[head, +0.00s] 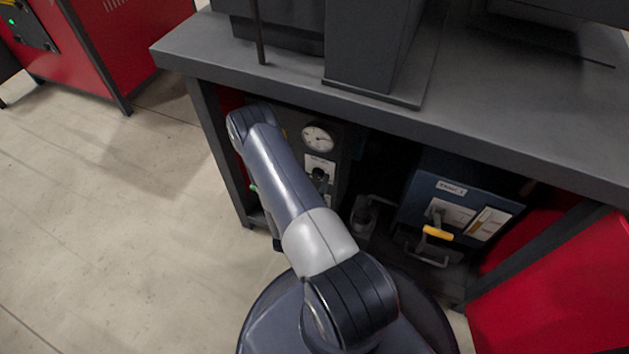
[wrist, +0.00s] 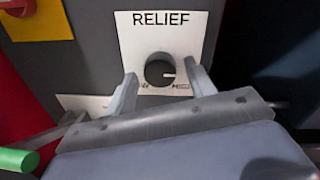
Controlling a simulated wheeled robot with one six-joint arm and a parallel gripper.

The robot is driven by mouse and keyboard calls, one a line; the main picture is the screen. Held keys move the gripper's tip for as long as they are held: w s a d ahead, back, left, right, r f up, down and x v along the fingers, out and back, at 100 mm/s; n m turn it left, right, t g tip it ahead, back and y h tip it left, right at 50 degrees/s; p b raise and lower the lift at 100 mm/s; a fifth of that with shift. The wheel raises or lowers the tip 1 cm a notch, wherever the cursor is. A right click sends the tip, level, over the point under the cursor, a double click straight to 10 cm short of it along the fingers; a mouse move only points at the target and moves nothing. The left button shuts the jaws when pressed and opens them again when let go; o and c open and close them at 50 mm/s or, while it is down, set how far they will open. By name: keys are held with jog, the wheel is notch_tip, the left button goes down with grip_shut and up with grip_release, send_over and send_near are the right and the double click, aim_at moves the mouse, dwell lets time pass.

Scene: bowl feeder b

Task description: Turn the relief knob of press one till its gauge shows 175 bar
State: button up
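My gripper (wrist: 161,73) is open, with one finger on each side of the knob. I cannot tell whether the fingers touch it. In the head view a round white gauge (head: 318,137) sits above a white plate with a black knob (head: 319,175) on the dark panel under the bench. The gauge's needle is too small to read. My arm hides the gripper in the head view.
The grey bench top (head: 500,115) overhangs the panel. A blue box (head: 421,190) with a yellow-handled lever (head: 437,232) stands to the right. A green handle end (wrist: 17,160) and a yellow plate (wrist: 42,20) lie left of the knob. The floor (head: 120,230) at left is clear.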

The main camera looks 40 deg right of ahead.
jog(key=c, duration=0.9)
jog(key=shift+o, duration=0.2)
jog(key=shift+n+b, duration=0.55)
jog(key=shift+n, duration=1.05)
jog(key=o, duration=1)
jog(key=shift+a, duration=0.1)
jog(key=p+v, duration=0.2)
jog(key=v, duration=0.8)
jog(key=shift+s+a, duration=0.25)
jog(key=shift+r, duration=0.1)
jog(key=shift+w+d, duration=0.1)
jog(key=shift+b+x, duration=1)
jog(key=shift+x, duration=4.3)
